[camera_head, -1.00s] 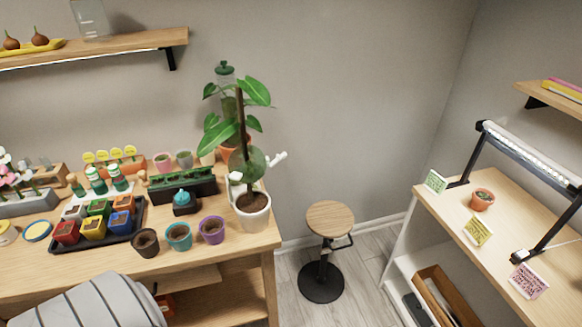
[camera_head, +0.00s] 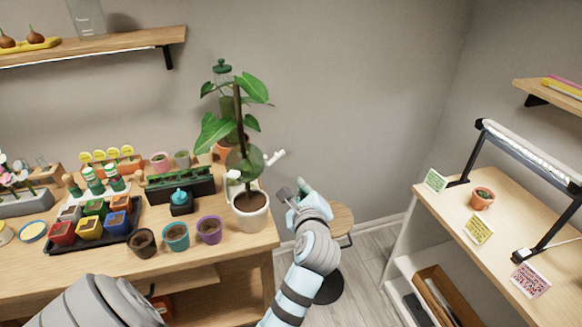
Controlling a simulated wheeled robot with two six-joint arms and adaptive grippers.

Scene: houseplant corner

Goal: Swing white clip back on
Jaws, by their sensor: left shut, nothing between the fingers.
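A tall green plant (camera_head: 237,122) on a dark stake grows in a white pot (camera_head: 250,214) at the table's right end. A white clip piece (camera_head: 275,157) sticks out to the right of the stem, and another white piece (camera_head: 234,176) shows on its left. A leaf hides the middle, so I cannot tell how they join. My left gripper (camera_head: 292,190) is shut and empty, to the right of the pot and below the right white piece, apart from both in the picture. My right gripper is not in view.
Purple (camera_head: 210,230), teal (camera_head: 176,237) and dark (camera_head: 143,243) pots stand left of the plant along the table's front edge. A black planter (camera_head: 180,186) is behind them. A stool (camera_head: 342,219) stands partly behind my arm. The wall side right of the plant is open.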

